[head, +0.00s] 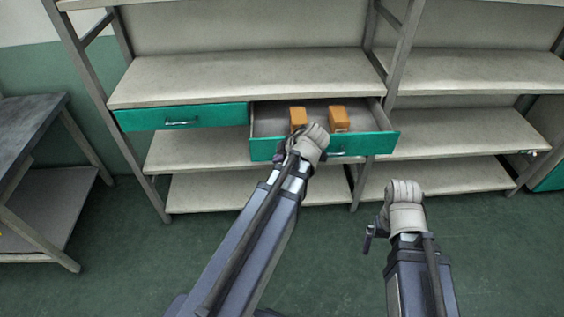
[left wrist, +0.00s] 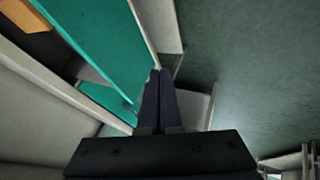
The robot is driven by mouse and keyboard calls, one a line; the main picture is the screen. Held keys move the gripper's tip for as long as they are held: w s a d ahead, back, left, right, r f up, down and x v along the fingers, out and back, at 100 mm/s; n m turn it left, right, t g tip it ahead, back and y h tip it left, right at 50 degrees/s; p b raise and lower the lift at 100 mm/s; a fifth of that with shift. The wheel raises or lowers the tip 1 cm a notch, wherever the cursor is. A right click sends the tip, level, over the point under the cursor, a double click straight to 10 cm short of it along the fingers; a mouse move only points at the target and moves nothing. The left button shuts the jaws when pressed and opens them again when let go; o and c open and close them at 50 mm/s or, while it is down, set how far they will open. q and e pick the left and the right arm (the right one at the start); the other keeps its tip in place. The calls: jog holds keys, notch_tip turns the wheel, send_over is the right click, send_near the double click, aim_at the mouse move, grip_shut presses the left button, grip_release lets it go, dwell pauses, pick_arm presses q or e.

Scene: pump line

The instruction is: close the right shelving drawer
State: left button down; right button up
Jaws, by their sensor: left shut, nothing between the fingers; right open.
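The right shelving drawer (head: 375,143) is teal-fronted and stands pulled out from under the upper shelf. Two orange-brown blocks, a left one (head: 298,117) and a right one (head: 338,116), sit inside it. My left gripper (head: 311,138) is shut and empty, at the drawer's front in the head view and hiding part of it. In the left wrist view its shut fingers (left wrist: 156,98) are beside the teal front (left wrist: 105,45); I cannot tell whether they touch it. My right gripper (head: 383,221) is open, low in front of the shelving, clear of the drawer.
The left drawer (head: 215,116) is shut, with a metal handle. Grey shelving (head: 230,77) spans the back, with uprights and lower shelves. A grey table (head: 30,125) stands at the left. The green floor (head: 120,240) in front is clear.

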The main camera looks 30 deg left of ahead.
pick_arm(q)
jog(key=w+a+f+b, duration=0.1)
jog(key=a, duration=0.1)
jog(key=w+a+f+b, duration=0.1)
jog(key=w+f, duration=0.1)
jog(key=shift+w+a+f, duration=0.1)
jog(key=shift+a+f, duration=0.2)
jog(key=shift+a, duration=0.1)
jog(key=shift+w+a, duration=0.4)
jog(key=shift+w, duration=0.2)
pick_arm(e)
jog(key=shift+f, duration=1.75)
pick_arm(q)
send_over(269, 125)
jog(key=shift+s+d, duration=0.2)
jog(key=shift+d, duration=0.1)
jog(key=shift+w+a+r, duration=0.1)
jog(key=shift+w+a, duration=0.05)
jog(key=shift+w, duration=0.2)
pick_arm(e)
jog(key=shift+d, duration=0.1)
